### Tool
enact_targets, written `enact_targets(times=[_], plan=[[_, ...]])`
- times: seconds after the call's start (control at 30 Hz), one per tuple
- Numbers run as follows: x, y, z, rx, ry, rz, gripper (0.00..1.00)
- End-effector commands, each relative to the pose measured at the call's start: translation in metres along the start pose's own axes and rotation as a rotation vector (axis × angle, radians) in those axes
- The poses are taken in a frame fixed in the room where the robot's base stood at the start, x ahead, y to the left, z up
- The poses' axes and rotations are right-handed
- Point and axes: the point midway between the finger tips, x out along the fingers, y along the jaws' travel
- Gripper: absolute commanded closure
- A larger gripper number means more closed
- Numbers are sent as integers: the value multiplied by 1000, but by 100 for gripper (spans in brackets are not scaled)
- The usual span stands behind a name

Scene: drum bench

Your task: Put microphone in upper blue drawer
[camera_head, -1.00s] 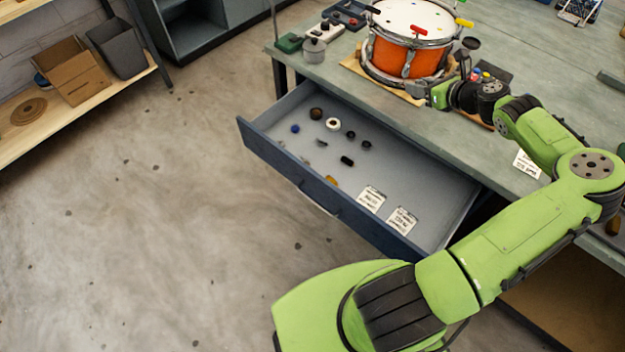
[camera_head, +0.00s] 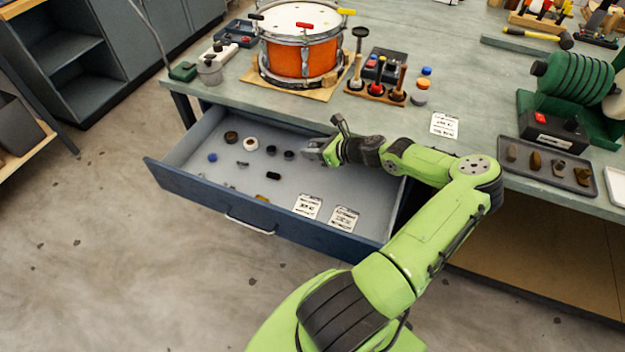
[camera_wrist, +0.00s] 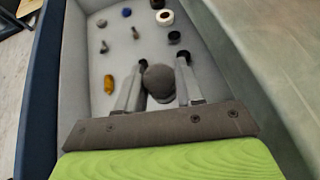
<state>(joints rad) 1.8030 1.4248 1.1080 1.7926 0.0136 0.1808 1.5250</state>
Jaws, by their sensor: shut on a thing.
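The blue drawer (camera_head: 200,193) under the bench is pulled open, with its grey inside showing. My gripper (camera_head: 310,151) is over the right part of the drawer, near the bench edge. In the wrist view my gripper (camera_wrist: 160,62) is shut on a rounded dark grey thing, which looks like the head of the microphone (camera_wrist: 160,82). The rest of the microphone is hidden, and in the head view I cannot make it out clearly. The drawer floor also shows below the fingers in the wrist view (camera_wrist: 85,45).
The drawer holds several small items, including a white ring (camera_head: 250,143), a black piece (camera_head: 273,176) and two white labels (camera_head: 343,219). An orange drum (camera_head: 301,58), a wooden tool stand (camera_head: 377,95) and a green coil rack (camera_head: 575,85) stand on the bench. The drawer's middle has bare floor.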

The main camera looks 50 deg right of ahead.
Motion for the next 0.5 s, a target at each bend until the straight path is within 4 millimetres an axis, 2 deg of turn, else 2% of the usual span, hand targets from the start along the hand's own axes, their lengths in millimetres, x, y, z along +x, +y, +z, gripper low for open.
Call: enact_targets(times=[0.03,0.3,0.5], plan=[[8,0,-13,4,-1,1,93],[35,0,-64,3,-1,1,93],[45,0,-82,1,-1,1,93]])
